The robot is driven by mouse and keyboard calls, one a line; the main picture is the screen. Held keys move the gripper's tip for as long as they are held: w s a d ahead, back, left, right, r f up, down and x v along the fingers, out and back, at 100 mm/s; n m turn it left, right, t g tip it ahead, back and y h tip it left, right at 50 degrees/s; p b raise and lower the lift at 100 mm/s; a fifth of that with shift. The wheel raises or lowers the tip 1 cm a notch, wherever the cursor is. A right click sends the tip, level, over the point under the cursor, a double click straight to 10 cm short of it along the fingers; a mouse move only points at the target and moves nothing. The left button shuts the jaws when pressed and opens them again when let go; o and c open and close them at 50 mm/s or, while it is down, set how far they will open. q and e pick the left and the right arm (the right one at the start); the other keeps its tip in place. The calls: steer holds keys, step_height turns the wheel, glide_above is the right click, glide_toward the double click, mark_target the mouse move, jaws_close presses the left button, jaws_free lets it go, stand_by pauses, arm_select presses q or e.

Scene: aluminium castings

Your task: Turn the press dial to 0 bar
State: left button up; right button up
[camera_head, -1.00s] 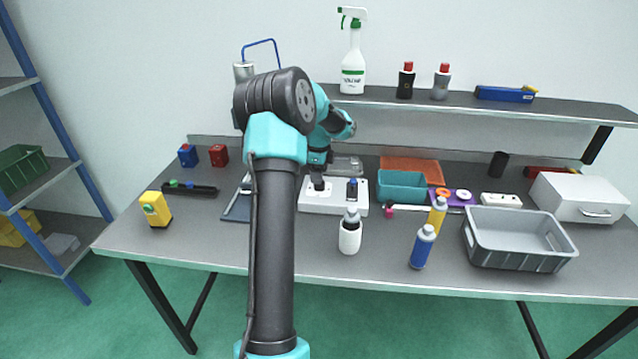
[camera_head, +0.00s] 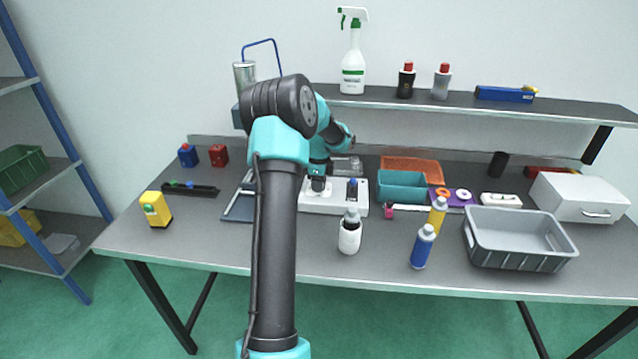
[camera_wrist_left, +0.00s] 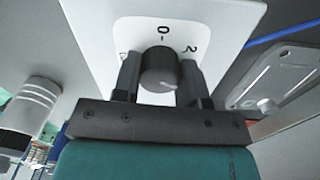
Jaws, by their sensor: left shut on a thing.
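The white press panel (camera_head: 333,208) lies on the table in the middle of the head view. In the left wrist view its white face (camera_wrist_left: 110,22) carries a "0" at the top middle, a "2" to the right and a partly hidden mark to the left. The dark round dial (camera_wrist_left: 158,66) sits below the "0", with a short white line low on its visible side. My left gripper (camera_wrist_left: 159,76) has one finger on each side of the dial and is shut on it. In the head view my left gripper (camera_head: 318,185) is over the panel's left part, and the dial is hidden there.
A dark blue-topped part (camera_head: 352,188) stands on the panel's right. A white bottle (camera_head: 349,236) stands in front. A teal bin (camera_head: 402,187) is to the right, with a grey crate (camera_head: 515,240) farther right. The table's front left is mostly clear.

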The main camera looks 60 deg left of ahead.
arm_select(q)
steer(key=shift+c, duration=1.4)
steer(key=shift+n, duration=0.3)
steer(key=n, duration=1)
steer(key=shift+n, duration=0.3)
steer(key=n, duration=1.1)
